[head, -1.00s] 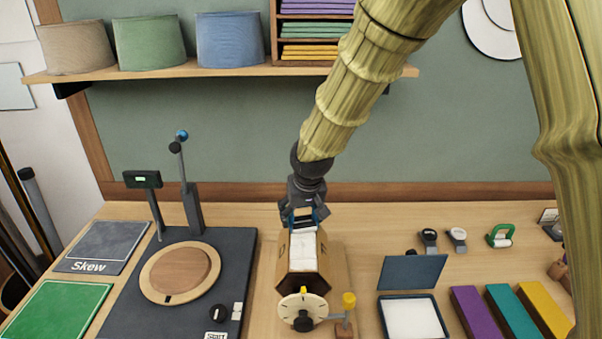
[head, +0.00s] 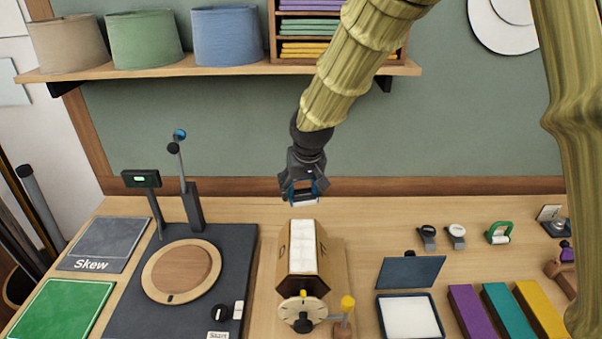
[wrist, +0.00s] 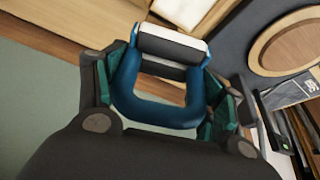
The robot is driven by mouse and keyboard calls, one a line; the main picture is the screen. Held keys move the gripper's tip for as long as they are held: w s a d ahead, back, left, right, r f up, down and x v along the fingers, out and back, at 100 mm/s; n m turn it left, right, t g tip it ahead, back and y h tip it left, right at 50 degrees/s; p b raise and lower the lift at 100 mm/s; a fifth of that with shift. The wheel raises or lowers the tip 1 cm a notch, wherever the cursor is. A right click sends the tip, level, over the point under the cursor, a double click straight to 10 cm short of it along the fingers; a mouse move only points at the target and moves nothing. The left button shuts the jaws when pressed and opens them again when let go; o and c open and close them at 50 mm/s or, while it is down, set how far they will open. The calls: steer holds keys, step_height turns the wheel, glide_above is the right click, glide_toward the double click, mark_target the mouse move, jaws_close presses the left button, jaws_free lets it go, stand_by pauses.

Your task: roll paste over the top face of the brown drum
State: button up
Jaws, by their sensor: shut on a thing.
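The brown drum (head: 318,262) is a faceted block lying on the bench, with a dial (head: 303,312) on its near end. Its top face (head: 302,247) is white along nearly its whole visible length. My gripper (head: 303,186) is shut on a blue-handled roller (wrist: 150,108), raised above and behind the drum's far end. The roller's white cylinder (wrist: 172,46) is clear of the drum. Fingers hide part of the handle.
A turntable (head: 182,272) on a dark base with a lever post stands left of the drum. An open tray of white stuff (head: 410,316), a green-handled roller (head: 498,231) and coloured strips lie to the right. A shelf (head: 225,69) with lampshades hangs behind.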

steer(key=p+v, duration=0.1)
steer(key=v, duration=0.1)
steer(key=shift+w+a+r, duration=0.1)
steer(key=shift+r, duration=0.2)
steer(key=shift+w+f, duration=0.1)
steer(key=shift+w, duration=0.05)
